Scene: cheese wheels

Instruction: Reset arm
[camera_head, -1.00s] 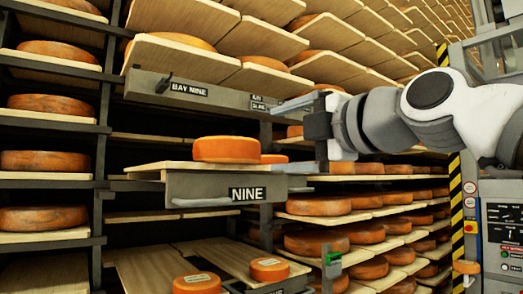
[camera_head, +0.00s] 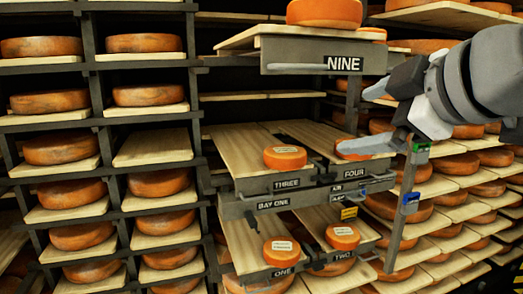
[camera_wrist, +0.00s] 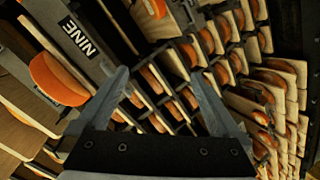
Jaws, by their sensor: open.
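My gripper (camera_head: 376,118) is at the right of the head view, in front of the shelves, with its fingers pointing left. In the wrist view the two fingers of my gripper (camera_wrist: 165,98) stand wide apart, with nothing between them. The gripper is open and empty. It is below and to the right of the tray labelled NINE (camera_head: 300,55), which bears an orange cheese wheel (camera_head: 324,12). In the wrist view that cheese wheel (camera_wrist: 58,80) lies left of the fingers, beside the NINE label.
Pulled-out boards labelled THREE (camera_head: 240,150) and FOUR (camera_head: 310,137) carry small cheese wheels below my gripper. Boards ONE (camera_head: 240,240) and TWO (camera_head: 315,222) are lower. An upright post with green and blue clips (camera_head: 407,205) stands just under my gripper. Cheese racks fill both sides.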

